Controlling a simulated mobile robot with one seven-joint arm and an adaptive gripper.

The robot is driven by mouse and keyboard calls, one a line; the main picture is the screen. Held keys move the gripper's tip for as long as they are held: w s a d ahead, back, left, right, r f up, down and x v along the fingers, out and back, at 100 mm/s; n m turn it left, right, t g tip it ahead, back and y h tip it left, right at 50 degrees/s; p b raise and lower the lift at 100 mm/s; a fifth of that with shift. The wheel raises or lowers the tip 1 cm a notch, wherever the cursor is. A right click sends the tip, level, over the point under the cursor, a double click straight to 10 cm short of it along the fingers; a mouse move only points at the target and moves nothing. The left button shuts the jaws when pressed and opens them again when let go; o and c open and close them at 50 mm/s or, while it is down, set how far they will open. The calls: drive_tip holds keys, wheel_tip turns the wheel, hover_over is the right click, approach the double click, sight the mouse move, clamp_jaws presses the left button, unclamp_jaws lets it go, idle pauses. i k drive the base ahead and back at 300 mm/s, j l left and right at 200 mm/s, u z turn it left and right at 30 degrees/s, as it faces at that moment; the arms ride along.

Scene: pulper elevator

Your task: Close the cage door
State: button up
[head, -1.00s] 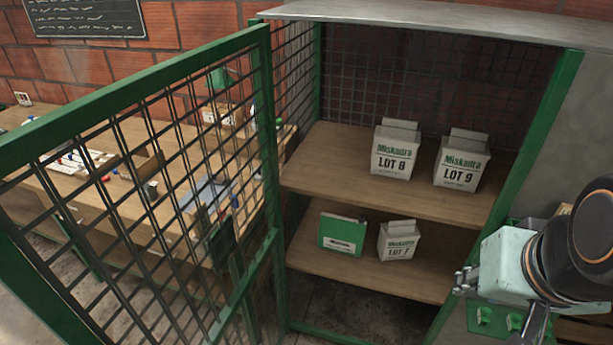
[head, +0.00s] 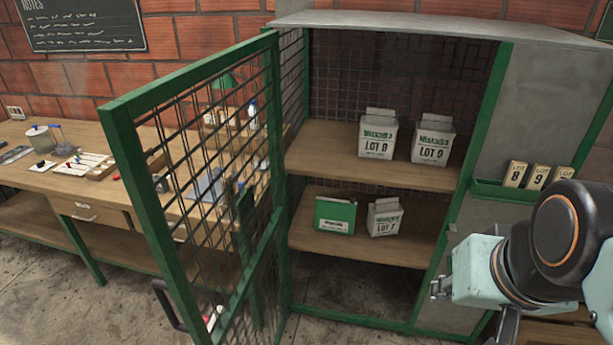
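The cage door (head: 121,105) is a green frame with dark wire mesh, hinged at the left side of the cage (head: 487,130). It stands wide open, swung out toward me. A dark handle (head: 168,305) shows low on its free edge.
Cage shelves hold white lot bags (head: 433,140) and a green box (head: 335,215). A wooden workbench (head: 90,190) with small items stands behind and left of the door. Lot tags (head: 537,177) sit in a green holder at right. The floor before the cage opening looks clear.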

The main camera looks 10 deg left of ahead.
sight(117, 117)
drive_tip(key=k+j, duration=0.6)
drive_tip(key=j, duration=0.3)
drive_tip(key=k+j, duration=0.1)
drive_tip(key=j, duration=0.35)
